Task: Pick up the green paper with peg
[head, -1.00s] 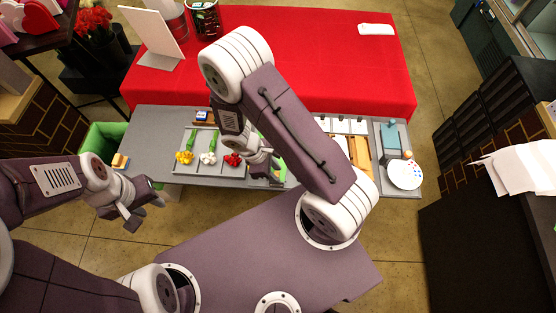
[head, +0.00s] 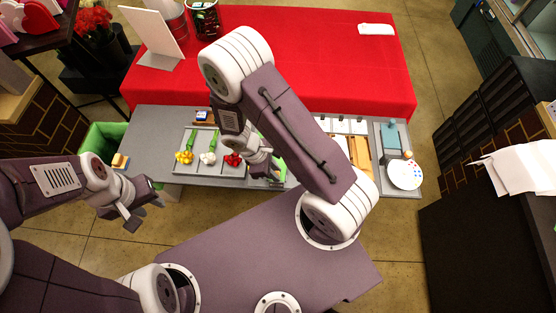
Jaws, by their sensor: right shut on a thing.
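The green paper (head: 281,172) shows only as a small green patch on the grey table, right beside my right gripper; most of it is hidden by my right arm. Its peg cannot be made out. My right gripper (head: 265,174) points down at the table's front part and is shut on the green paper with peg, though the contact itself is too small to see. My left gripper (head: 145,212) is open and empty in front of the table's left end, above the floor.
A tray (head: 178,146) with yellow, white and red flowers lies left of my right gripper. Brown paper (head: 360,152), white cards and a white round palette (head: 404,174) lie to the right. A green bin (head: 100,137) stands at the left end. A red-covered table (head: 340,60) is behind.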

